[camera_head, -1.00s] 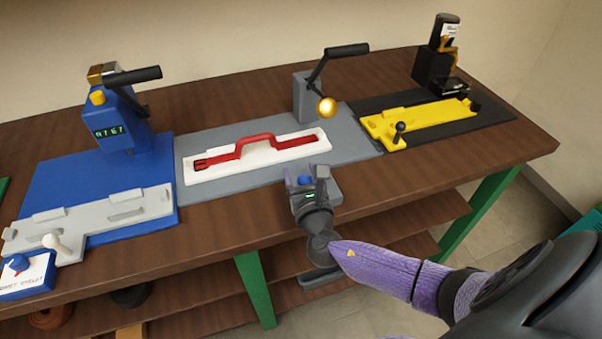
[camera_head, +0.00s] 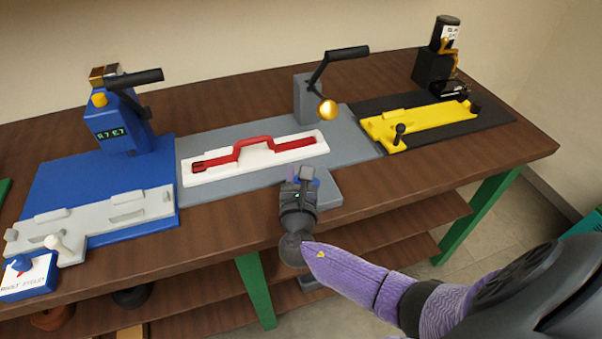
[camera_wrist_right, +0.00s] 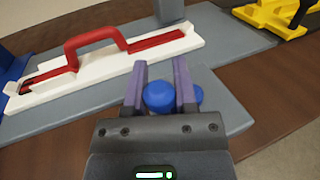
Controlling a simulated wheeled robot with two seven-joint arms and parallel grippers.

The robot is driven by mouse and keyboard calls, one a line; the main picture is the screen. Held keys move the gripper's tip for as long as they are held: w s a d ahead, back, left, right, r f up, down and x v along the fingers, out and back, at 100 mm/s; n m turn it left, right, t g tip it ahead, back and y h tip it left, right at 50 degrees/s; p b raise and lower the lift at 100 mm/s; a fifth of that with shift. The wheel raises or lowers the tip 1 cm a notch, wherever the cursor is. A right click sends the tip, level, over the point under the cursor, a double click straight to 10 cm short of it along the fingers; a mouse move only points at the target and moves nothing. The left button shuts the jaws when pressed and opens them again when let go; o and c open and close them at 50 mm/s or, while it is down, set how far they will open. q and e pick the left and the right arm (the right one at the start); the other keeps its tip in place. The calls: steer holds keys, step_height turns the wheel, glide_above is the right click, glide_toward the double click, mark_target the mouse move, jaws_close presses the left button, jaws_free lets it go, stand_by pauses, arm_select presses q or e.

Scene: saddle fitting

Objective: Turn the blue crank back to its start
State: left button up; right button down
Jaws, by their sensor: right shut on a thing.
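The blue crank has a round blue knob (camera_wrist_right: 159,96) between the two purple fingers of my right gripper (camera_wrist_right: 161,68), which is shut on it. A second blue part (camera_wrist_right: 197,94) shows just right of the fingers. In the head view my right gripper (camera_head: 299,173) is at the front edge of the grey base plate (camera_head: 238,191) and hides most of the crank. My left gripper is not in view.
A white tray with a red handle (camera_head: 252,148) lies on the grey plate just beyond the gripper. A blue press (camera_head: 122,122) is left, a yellow fixture (camera_head: 420,124) right.

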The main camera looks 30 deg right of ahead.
steer(key=m+g+h, duration=0.1)
steer(key=m+g+h+b, duration=0.1)
steer(key=m+g+h, duration=0.1)
steer(key=shift+w+d+f+h, duration=0.1)
steer(key=shift+w+h, duration=0.2)
steer(key=shift+w, duration=0.1)
steer(key=shift+w+d+m+g+h+b, duration=0.1)
steer(key=shift+m+g+h+b, duration=0.15)
steer(key=shift+m+g+h, duration=0.25)
steer(key=shift+w+d+m+g+h+b, duration=0.1)
steer(key=shift+m+g+h+b, duration=0.25)
steer(key=shift+g, duration=0.25)
steer(key=shift+m+g, duration=0.25)
steer(key=shift+g, duration=0.05)
steer(key=shift+c, duration=2)
jaws_free()
steer(key=p+v, duration=0.1)
steer(key=v, duration=0.9)
steer(key=shift+w+p, duration=0.1)
steer(key=shift+p, duration=0.2)
